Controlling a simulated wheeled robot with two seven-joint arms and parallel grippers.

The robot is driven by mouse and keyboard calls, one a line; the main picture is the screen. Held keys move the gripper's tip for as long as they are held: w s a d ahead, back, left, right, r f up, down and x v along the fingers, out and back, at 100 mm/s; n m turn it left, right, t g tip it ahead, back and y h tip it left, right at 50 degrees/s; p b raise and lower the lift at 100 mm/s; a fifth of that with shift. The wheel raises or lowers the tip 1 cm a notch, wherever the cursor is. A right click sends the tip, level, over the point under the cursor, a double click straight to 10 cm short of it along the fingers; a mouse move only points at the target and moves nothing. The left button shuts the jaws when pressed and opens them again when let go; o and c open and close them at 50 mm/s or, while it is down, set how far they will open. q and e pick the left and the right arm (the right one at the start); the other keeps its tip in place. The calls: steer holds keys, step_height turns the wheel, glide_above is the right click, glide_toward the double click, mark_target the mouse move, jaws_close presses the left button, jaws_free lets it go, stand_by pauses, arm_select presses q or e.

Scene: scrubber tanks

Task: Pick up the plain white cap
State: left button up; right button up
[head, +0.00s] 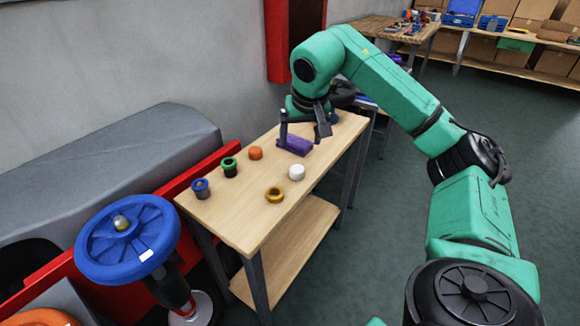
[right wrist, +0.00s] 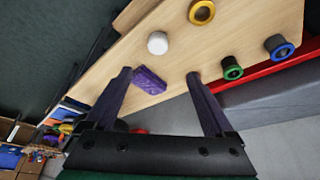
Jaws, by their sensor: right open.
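The plain white cap (head: 297,172) stands on the wooden table, near its right edge. In the right wrist view the white cap (right wrist: 158,43) lies ahead of the fingertips, roughly midway between them across the picture. My right gripper (head: 304,137) is open and empty above the back part of the table, farther back than the cap and apart from it. Its two fingers (right wrist: 159,75) show spread in the right wrist view. My left gripper is out of view.
The table (head: 240,218) also holds a yellow ring (head: 275,195), an orange cap (head: 255,153), a green-and-black cap (head: 230,167) and a blue-and-grey cap (head: 201,188). A blue wheel (head: 100,258) and a red edge stand at the left. Floor at the right is free.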

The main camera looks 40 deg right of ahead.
steer(key=b, duration=0.1)
glide_above(298, 169)
steer(key=s+a, duration=0.2)
step_height(298, 169, down, 7)
steer(key=shift+s+d+f, duration=0.1)
steer(key=shift+s+d, duration=0.05)
steer(key=x, duration=0.6)
steer(key=shift+d+f, duration=0.2)
steer(key=shift+f, duration=0.05)
steer(key=shift+r, duration=0.1)
steer(key=shift+c, duration=1.2)
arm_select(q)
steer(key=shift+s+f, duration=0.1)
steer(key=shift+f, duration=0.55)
arm_select(e)
jaws_close()
